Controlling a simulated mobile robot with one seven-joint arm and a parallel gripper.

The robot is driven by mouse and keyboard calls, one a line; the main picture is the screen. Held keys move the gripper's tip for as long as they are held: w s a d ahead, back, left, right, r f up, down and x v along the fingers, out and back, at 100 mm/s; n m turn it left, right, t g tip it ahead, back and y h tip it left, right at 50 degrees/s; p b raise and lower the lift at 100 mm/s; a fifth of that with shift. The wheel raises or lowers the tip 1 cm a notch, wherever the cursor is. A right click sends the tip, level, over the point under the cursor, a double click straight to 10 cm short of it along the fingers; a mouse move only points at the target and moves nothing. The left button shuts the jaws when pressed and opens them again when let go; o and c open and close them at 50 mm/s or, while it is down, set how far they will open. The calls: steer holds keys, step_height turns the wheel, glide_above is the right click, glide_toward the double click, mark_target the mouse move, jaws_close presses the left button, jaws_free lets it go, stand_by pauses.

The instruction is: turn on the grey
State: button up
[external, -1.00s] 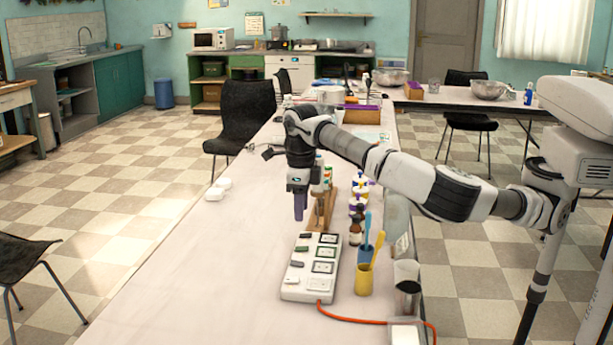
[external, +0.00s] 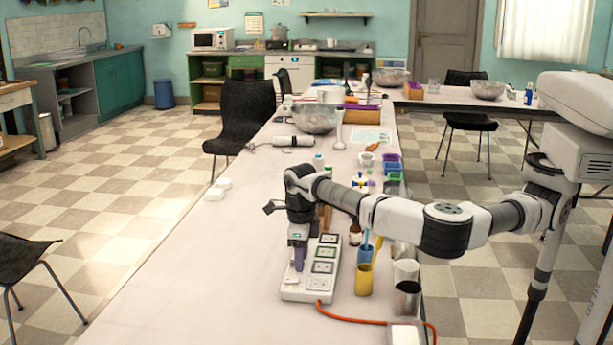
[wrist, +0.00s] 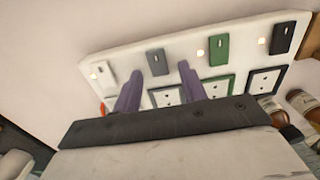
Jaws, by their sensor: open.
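The white power strip (external: 322,276) lies on the table with its row of switches and sockets. In the wrist view, the strip (wrist: 185,43) shows a white switch (wrist: 108,83), a grey switch (wrist: 158,62), a green switch (wrist: 218,50) and a black switch (wrist: 283,38). My gripper (external: 299,264) is low over the strip's switch side, pointing down. In the wrist view, my gripper's purple fingers (wrist: 158,70) are apart and empty, with the grey switch appearing between their tips. I cannot tell whether they touch the strip. The external view hides the grey switch behind the gripper.
An orange cable (external: 350,319) leaves the strip's near end. Small bottles stand beyond. The table left of the strip is clear.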

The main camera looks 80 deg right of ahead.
jaws_close()
steer(key=shift+w+r+g+p, duration=0.3)
steer(key=shift+g+p, duration=0.4)
steer(key=shift+p, duration=0.55)
steer(key=shift+w+f+g+p, duration=0.15)
steer(key=shift+g+p, duration=0.65)
steer(key=shift+p, duration=0.05)
jaws_free()
steer(key=b+v, duration=0.1)
steer(key=v, duration=1.2)
steer(key=shift+r, duration=0.35)
